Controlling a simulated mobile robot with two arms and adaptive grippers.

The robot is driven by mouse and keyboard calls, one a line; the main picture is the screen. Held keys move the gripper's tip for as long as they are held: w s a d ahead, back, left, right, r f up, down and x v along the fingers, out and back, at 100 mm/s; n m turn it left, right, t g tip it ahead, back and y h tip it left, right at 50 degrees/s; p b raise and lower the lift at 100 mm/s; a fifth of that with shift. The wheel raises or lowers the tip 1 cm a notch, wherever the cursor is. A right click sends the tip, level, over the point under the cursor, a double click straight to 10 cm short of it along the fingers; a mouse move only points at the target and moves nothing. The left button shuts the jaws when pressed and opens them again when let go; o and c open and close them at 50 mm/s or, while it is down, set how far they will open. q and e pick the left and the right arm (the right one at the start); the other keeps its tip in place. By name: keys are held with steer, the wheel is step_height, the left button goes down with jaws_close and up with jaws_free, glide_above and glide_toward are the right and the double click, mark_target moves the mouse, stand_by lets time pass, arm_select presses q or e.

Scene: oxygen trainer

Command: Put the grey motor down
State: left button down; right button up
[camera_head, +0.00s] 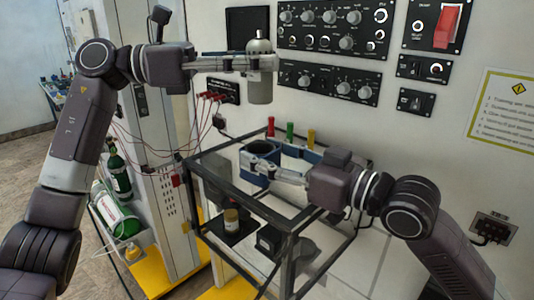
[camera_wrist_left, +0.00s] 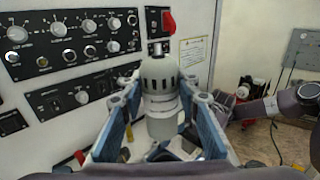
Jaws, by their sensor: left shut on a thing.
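The grey motor (camera_head: 260,90) is a light grey upright cylinder with a domed, vented top. My left gripper (camera_head: 262,62) is shut on it and holds it in the air, in front of the wall panels and above the frame stand. In the left wrist view, the motor (camera_wrist_left: 161,78) sits between the blue-sided fingers of my left gripper (camera_wrist_left: 157,103).
The dark metal frame stand (camera_head: 210,243) has open bars and a lower shelf with a small jar (camera_head: 231,218). Red (camera_head: 270,127), green (camera_head: 289,131) and orange (camera_head: 310,134) pegs stand behind the holder. Green gas bottles (camera_head: 118,170) are at left. Control panels (camera_head: 335,28) cover the wall.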

mark_target(258, 84)
arm_select(q)
steer(key=shift+r, duration=0.1)
arm_select(e)
steer(key=c, duration=0.7)
arm_select(q)
steer(key=shift+w+a+f+n+t, duration=0.1)
steer(key=shift+w+f+n+t, duration=0.1)
steer(key=shift+f+n+t, duration=0.7)
arm_select(e)
steer(key=shift+c, duration=0.2)
arm_select(q)
steer(key=shift+s+f+n+t+y, duration=0.2)
steer(key=shift+f+n+t+y, duration=0.1)
steer(key=shift+f+t, duration=0.75)
step_height(258, 84, down, 10)
steer(key=shift+f, duration=0.1)
steer(key=c, duration=1.5)
jaws_free()
steer(key=shift+f, duration=0.2)
steer(key=shift+o, duration=0.2)
